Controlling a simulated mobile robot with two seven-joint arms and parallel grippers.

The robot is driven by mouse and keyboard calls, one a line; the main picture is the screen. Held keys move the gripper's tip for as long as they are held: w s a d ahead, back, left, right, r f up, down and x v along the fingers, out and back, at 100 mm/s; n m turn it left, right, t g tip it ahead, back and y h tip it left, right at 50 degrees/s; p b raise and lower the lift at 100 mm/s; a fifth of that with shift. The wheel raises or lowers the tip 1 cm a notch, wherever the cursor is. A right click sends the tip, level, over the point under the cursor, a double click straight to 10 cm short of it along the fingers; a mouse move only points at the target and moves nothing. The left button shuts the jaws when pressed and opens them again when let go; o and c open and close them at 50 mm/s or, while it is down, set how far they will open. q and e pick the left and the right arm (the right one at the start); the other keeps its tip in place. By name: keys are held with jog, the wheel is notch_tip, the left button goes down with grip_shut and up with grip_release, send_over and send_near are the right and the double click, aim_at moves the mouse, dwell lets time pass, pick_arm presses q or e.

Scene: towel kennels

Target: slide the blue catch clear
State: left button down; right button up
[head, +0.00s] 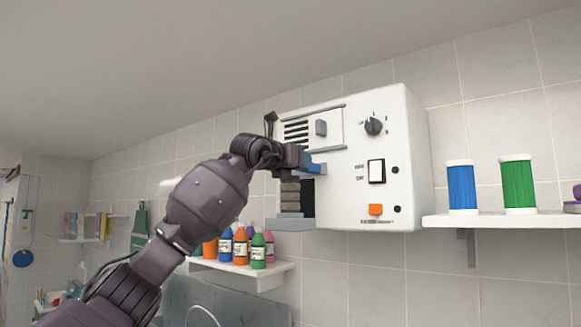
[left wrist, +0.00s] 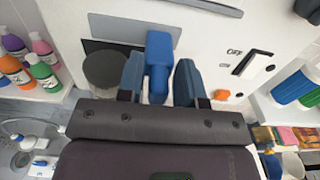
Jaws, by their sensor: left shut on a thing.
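The blue catch (head: 316,168) is on the front of a white wall-mounted box (head: 345,195), left of its switch and over the top of a dark opening (head: 308,192). In the left wrist view the catch (left wrist: 159,55) stands between the two fingers of my left gripper (left wrist: 160,85). My left gripper (head: 305,161) is shut on the catch, its arm reaching up from the lower left. The gripper covers part of the catch in the head view. My right gripper is not in view.
The box front carries a dial (head: 373,126), a rocker switch (head: 376,171) and an orange button (head: 376,209). Shelves with bottles (head: 240,248) and spools (head: 517,184) flank the box.

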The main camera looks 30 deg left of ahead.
pick_arm(q)
jog(key=shift+d, duration=0.3)
jog(key=shift+a, duration=0.2)
jog(key=c, duration=1)
grip_release()
jog(key=shift+d, duration=0.1)
jog(key=shift+c, duration=0.2)
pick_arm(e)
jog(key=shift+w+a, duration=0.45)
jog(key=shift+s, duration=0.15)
